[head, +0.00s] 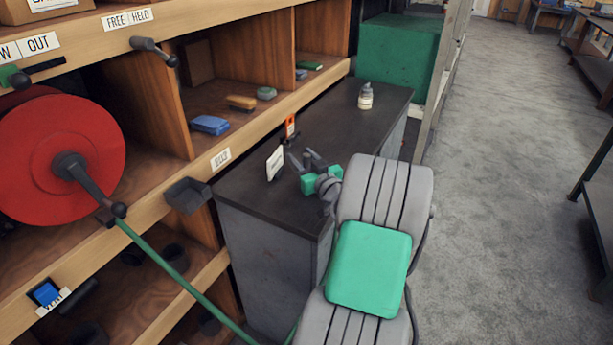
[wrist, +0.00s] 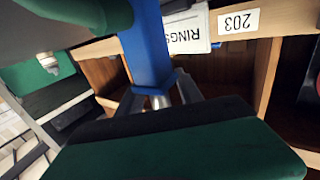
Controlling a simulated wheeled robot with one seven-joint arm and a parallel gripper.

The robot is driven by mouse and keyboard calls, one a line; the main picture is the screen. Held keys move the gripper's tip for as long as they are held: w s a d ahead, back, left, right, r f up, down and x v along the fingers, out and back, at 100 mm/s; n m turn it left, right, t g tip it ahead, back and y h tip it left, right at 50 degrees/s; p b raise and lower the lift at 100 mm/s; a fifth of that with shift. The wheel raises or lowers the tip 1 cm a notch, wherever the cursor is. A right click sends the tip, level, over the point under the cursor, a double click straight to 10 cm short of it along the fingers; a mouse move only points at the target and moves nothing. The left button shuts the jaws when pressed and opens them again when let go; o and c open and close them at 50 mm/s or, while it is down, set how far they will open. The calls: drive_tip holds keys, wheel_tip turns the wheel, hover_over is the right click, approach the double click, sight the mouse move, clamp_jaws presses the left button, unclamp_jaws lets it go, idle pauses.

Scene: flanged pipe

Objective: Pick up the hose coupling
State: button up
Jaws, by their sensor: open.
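My gripper (head: 304,157) is over the dark counter, its fingers apart beside a white card. In the wrist view my gripper (wrist: 159,92) shows two grey fingers with a gap between them. A small silvery piece (wrist: 160,101) shows in that gap at the end of a blue upright part. It may be the hose coupling, but I cannot tell, nor whether the fingers touch it. In the head view my gripper and arm hide that spot, and I cannot make out a coupling for certain.
A white card (head: 275,163) and an orange tag (head: 290,125) stand close to my gripper on the counter (head: 335,122). A cream-and-grey bottle-like item (head: 365,97) stands farther back. Wooden shelves and a red reel (head: 60,140) with green hose are left.

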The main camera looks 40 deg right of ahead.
clamp_jaws()
idle(0.6)
